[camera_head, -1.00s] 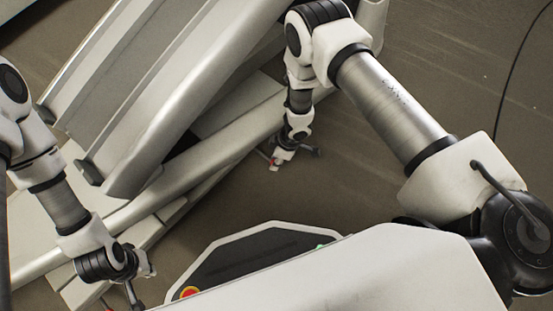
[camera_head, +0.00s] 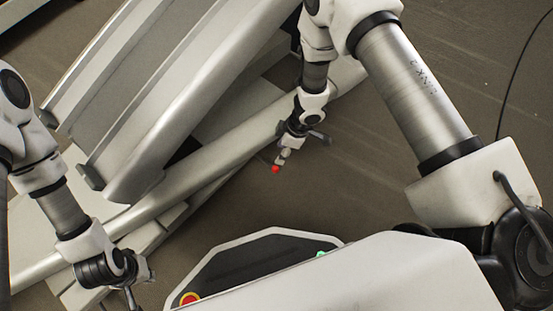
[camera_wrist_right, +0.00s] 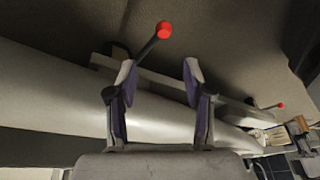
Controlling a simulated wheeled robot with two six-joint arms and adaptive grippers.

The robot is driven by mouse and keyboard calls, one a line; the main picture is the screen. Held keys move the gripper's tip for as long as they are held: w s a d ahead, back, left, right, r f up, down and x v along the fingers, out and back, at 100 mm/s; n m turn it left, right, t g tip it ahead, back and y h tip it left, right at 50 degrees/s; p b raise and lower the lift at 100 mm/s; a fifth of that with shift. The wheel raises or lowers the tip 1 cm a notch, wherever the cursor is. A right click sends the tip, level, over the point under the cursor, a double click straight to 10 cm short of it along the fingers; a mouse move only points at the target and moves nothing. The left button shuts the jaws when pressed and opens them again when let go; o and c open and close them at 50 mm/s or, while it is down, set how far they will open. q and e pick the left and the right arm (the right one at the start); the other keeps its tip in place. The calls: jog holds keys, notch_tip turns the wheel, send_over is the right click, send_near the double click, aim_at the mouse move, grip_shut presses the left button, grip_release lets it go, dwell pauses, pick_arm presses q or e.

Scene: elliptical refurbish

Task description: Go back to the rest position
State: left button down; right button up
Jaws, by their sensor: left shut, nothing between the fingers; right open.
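My right gripper (camera_head: 287,146) hangs near the lower edge of the pale elliptical machine in the head view. In the right wrist view its two fingers (camera_wrist_right: 158,72) are apart with nothing held between them. A red-tipped lever (camera_head: 276,169) shows just below it; in the right wrist view its red knob (camera_wrist_right: 165,30) and dark rod rise past the left fingertip. I cannot tell whether finger and rod touch. My left gripper (camera_head: 131,296) is at the bottom left, shut and empty, its tips partly cut off by the frame's edge.
The elliptical machine's long pale rail (camera_head: 150,212) runs diagonally close to both grippers. A second red-tipped lever (camera_wrist_right: 280,105) shows at the right of the wrist view. Bare brown floor (camera_head: 365,150) lies right of my right gripper. A dark cable (camera_head: 508,80) lies at the upper right.

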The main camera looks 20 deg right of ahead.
jog(key=shift+v, duration=1.55)
jog(key=s+d+r+m+g+h+p, duration=0.1)
jog(key=s+d+r+m+h+p, duration=0.15)
jog(key=s+m, duration=0.65)
jog(key=s+d+r+m+h+p, duration=0.1)
jog(key=s+d+r+m+p, duration=0.25)
jog(key=s, duration=1.05)
notch_tip(320, 180, up, 38)
jog(key=p, duration=3.9)
jog(key=shift+w+d+f, duration=0.15)
jog(key=shift+w+f, duration=0.1)
jog(key=shift+w, duration=0.15)
jog(key=shift+m, duration=0.25)
